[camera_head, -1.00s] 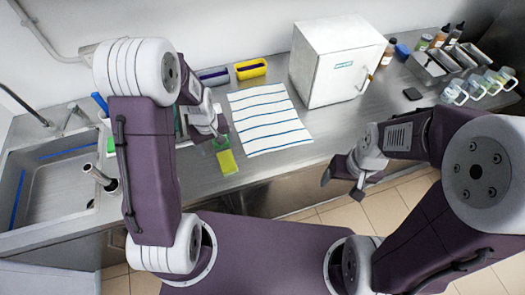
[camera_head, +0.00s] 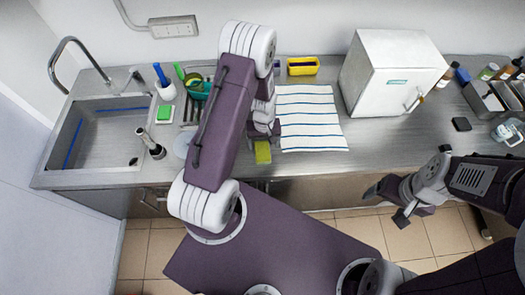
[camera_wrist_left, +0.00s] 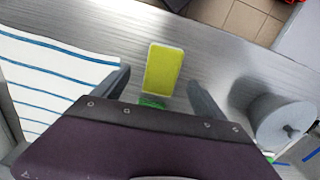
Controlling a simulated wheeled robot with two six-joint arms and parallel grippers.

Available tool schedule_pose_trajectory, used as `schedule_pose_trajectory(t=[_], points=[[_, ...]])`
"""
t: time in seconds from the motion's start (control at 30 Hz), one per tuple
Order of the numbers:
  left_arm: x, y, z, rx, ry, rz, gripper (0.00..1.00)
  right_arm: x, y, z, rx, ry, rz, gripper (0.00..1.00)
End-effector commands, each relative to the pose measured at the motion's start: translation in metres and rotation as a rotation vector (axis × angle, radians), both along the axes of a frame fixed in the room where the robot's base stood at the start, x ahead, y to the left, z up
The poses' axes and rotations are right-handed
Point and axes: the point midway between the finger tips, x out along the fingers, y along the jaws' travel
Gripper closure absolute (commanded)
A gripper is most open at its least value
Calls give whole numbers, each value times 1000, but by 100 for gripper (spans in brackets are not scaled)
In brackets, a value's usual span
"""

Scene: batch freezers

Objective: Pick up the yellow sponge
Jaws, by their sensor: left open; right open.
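The yellow sponge (camera_head: 262,152) lies near the front edge of the metal counter, just left of the striped towel. It also shows in the left wrist view (camera_wrist_left: 165,68), with a green patch (camera_wrist_left: 152,103) at its near end, partly hidden by my gripper body. My left gripper (camera_head: 264,130) is over the counter at the sponge. In the wrist view its open fingers stand on either side of the sponge's near end, with gaps on both sides. Whether they are down at sponge height I cannot tell. My right gripper (camera_head: 386,204) is open and empty, off the counter's front edge.
A white towel with blue stripes (camera_head: 308,118) lies right of the sponge. A white box (camera_head: 385,75) and a yellow container (camera_head: 303,66) stand behind. A grey round object (camera_wrist_left: 280,118) stands beside my left gripper. The sink (camera_head: 95,135) is at the left.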

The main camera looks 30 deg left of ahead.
Motion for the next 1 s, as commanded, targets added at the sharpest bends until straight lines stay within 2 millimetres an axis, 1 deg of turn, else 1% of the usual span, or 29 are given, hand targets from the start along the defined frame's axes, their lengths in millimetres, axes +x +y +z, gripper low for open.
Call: schedule_pose_trajectory(t=[0.07,0.17,0.3,0.4,0.57,0.6,0.67,0.7,0.77,0.8,0.83,1.0], points=[[-3,0,-6,0,6,0,18,0,0,8,0,0,0,23],[-7,0,-22,-2,7,0,18,0,0,19,0,0,0,23],[-7,1,-44,0,4,0,18,0,0,23,0,0,0,23],[-6,1,-50,0,2,0,18,0,0,23,0,0,0,23],[-6,1,-51,-1,1,0,18,0,0,22,0,0,0,23],[-6,1,-51,-1,1,0,21,0,0,22,0,0,0,23],[-6,1,-50,-1,1,0,38,0,0,22,0,0,0,23],[-6,1,-50,-1,1,0,49,0,0,22,0,0,0,23],[-6,1,-50,-1,1,0,65,0,0,22,0,0,0,23],[-6,1,-50,-1,1,0,77,0,0,22,0,0,0,23],[-6,1,-50,-1,1,0,83,0,0,22,0,0,0,23],[-6,1,-50,-1,1,0,83,0,0,22,0,0,0,23]])
